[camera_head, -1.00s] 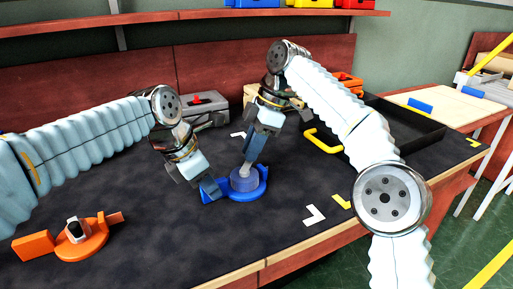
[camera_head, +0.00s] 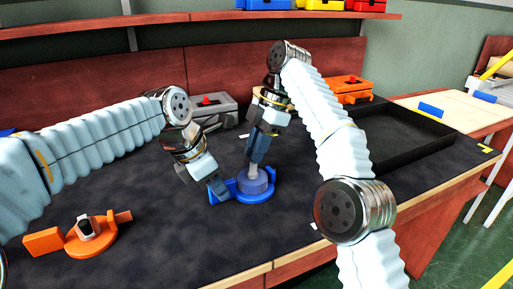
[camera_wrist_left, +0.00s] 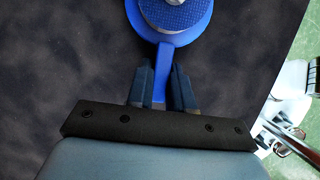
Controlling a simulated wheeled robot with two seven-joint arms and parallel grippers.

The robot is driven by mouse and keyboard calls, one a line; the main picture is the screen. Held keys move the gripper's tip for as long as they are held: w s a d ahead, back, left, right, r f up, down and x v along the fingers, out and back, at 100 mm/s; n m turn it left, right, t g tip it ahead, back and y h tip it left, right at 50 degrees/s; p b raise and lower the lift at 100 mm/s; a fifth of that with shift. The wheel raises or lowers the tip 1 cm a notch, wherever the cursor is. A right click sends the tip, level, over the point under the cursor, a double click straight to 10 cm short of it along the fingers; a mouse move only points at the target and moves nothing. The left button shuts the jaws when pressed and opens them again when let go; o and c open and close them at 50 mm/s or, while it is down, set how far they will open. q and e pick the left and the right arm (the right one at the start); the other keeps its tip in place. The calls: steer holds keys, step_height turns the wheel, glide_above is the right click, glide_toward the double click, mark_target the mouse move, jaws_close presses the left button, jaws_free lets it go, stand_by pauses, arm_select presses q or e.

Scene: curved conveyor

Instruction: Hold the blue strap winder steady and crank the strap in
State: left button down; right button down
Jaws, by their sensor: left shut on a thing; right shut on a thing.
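The blue strap winder (camera_head: 264,197) lies on the dark mat in the middle of the table. Its round blue-violet drum (camera_head: 258,184) has a grey crank post standing on top. My left gripper (camera_head: 218,188) is shut on the winder's flat blue arm; in the left wrist view its fingers (camera_wrist_left: 161,85) sit either side of that arm, with the round body (camera_wrist_left: 190,38) beyond them. My right gripper (camera_head: 254,163) points down over the drum, shut on the crank post (camera_head: 253,174). The strap itself cannot be made out.
An orange winder-like device (camera_head: 90,238) lies at the front left. A grey case (camera_head: 212,111) and an orange case (camera_head: 352,88) stand at the back. A black tray (camera_head: 425,150) lies at the right. The mat between the orange device and the blue winder is clear.

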steer(key=c, duration=1)
jaws_free()
steer(key=shift+c, duration=0.2)
steer(key=shift+d, duration=0.1)
